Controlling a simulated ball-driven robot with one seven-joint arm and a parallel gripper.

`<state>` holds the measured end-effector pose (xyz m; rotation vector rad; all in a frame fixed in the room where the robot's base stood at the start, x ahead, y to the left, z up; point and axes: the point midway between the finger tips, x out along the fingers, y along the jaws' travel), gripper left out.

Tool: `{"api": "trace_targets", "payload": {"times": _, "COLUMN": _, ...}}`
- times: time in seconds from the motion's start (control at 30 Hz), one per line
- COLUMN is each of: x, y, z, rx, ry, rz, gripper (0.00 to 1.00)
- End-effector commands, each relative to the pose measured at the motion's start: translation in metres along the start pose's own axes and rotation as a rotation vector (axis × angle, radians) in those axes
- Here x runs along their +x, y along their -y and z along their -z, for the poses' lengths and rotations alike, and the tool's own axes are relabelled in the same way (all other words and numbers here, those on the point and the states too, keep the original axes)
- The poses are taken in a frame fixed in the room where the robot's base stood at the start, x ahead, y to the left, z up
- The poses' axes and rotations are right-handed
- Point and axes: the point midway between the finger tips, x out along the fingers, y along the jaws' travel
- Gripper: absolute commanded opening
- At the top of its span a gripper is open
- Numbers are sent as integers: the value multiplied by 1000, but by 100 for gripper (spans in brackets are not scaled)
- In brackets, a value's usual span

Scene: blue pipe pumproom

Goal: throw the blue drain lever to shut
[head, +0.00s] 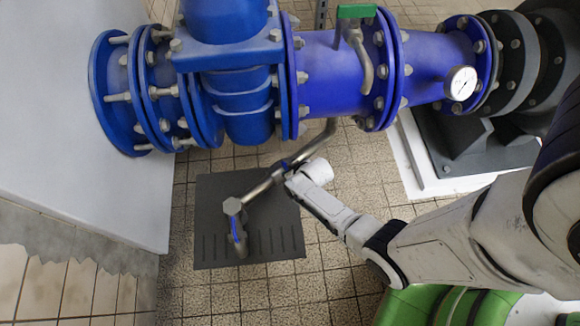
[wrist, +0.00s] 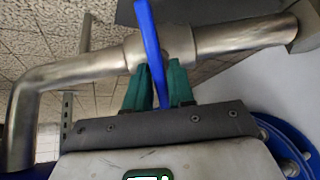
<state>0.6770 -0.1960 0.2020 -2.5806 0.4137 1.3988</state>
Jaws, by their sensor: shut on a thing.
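The blue drain lever (wrist: 147,35) is a flat blue bar in the wrist view. It stands across the steel drain pipe (wrist: 232,38) at the valve body and runs down between my green fingers. My gripper (wrist: 158,72) is shut on the lever, one finger on each side. In the head view my gripper (head: 288,174) is at the middle of the slanting drain pipe (head: 262,187), below the big blue pipe. Only a small bit of blue shows there, and my wrist hides most of the lever.
Above are the blue flanged pipe (head: 335,75), a green-handled valve (head: 356,12) and a gauge (head: 460,83). A pale block (head: 85,120) stands left. Tiled floor is open below the grate.

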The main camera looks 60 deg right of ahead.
Motion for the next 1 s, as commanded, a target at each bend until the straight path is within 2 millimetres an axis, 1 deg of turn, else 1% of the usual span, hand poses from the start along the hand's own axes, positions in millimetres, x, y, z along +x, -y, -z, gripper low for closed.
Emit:
{"api": "trace_targets", "payload": {"times": 0.3, "x": 0, "y": 0, "z": -2, "rx": 2, "ry": 4, "rz": 1, "gripper": 0}}
{"api": "trace_targets", "payload": {"times": 0.33, "x": 0, "y": 0, "z": -2, "rx": 2, "ry": 4, "rz": 1, "gripper": 24}}
{"api": "trace_targets", "payload": {"times": 0.47, "x": 0, "y": 0, "z": -1, "rx": 1, "ry": 3, "rz": 1, "gripper": 37}}
{"api": "trace_targets", "payload": {"times": 0.5, "x": 0, "y": 0, "z": -1, "rx": 1, "ry": 3, "rz": 1, "gripper": 38}}
{"api": "trace_targets", "payload": {"times": 0.77, "x": -3, "y": 0, "z": 0, "rx": 1, "ry": 1, "rz": 0, "gripper": 38}}
{"api": "trace_targets", "payload": {"times": 0.87, "x": -12, "y": 0, "z": 1, "rx": 0, "ry": 2, "rz": 0, "gripper": 38}}
{"api": "trace_targets", "payload": {"times": 1.0, "x": -36, "y": 0, "z": 2, "rx": -1, "ry": 1, "rz": 0, "gripper": 38}}
